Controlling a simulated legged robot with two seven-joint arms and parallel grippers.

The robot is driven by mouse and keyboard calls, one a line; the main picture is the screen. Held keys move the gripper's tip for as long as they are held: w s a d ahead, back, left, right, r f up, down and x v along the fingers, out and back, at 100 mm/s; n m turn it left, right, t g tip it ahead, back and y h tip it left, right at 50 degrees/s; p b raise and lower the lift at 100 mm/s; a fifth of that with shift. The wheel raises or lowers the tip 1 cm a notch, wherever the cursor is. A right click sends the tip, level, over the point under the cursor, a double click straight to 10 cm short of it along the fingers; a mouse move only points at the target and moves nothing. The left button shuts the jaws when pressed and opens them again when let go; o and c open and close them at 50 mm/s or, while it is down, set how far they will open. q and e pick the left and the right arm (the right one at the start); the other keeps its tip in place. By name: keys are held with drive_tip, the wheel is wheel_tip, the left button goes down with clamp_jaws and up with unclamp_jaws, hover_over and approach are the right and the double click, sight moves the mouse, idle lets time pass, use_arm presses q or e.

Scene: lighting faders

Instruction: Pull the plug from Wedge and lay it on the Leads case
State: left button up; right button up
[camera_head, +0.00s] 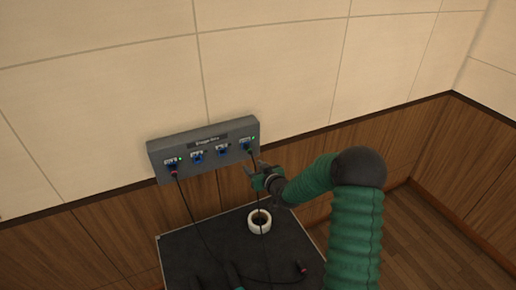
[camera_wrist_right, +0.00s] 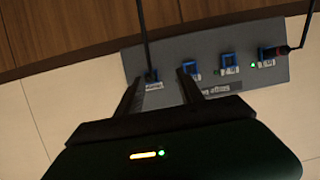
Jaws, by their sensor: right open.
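A grey socket panel (camera_head: 206,162) on the wall has a row of blue sockets; their small labels are too small to read. A dark plug with a cable sits in its far-right socket (camera_head: 246,145), beside a green light. A plug with a red band (camera_head: 173,173) sits in the far-left socket. My right gripper (camera_head: 258,172) is open just below the far-right socket. In the right wrist view, which is inverted, its fingers stand either side of that plug's cable (camera_wrist_right: 145,40), apart from it. The black case (camera_head: 185,252) is below. Dark and teal shapes at the bottom edge may be my left gripper (camera_head: 220,276).
A white tape roll (camera_head: 259,221) sits on the case near its back edge. A red-tipped cable end (camera_head: 302,267) lies on the case at right. Cables hang from both plugs down to the case. The case top left of the roll is mostly clear.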

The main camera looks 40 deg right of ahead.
sight(251, 153)
drive_tip(key=shift+m+t+h, duration=0.3)
drive_tip(key=shift+t+h, duration=0.1)
drive_tip(key=w+d+b, duration=0.1)
drive_tip(key=w, duration=0.1)
drive_tip(key=w+d+b, duration=0.1)
drive_tip(key=w+d, duration=0.1)
drive_tip(key=w+d+f+b, duration=0.1)
drive_tip(key=w+d+b, duration=0.1)
drive_tip(key=shift+w, duration=0.3)
drive_tip(key=shift+w+d, duration=0.25)
drive_tip(key=shift+w, duration=0.15)
use_arm(q)
drive_tip(key=f, duration=0.3)
drive_tip(key=shift+s+a+f, duration=0.15)
drive_tip(key=shift+s+f, duration=0.05)
drive_tip(key=shift+f, duration=0.15)
use_arm(e)
drive_tip(key=shift+w+a, duration=0.1)
use_arm(q)
drive_tip(key=shift+a, duration=0.1)
use_arm(e)
drive_tip(key=shift+a+r, duration=0.1)
drive_tip(key=shift+c, duration=1.2)
clamp_jaws()
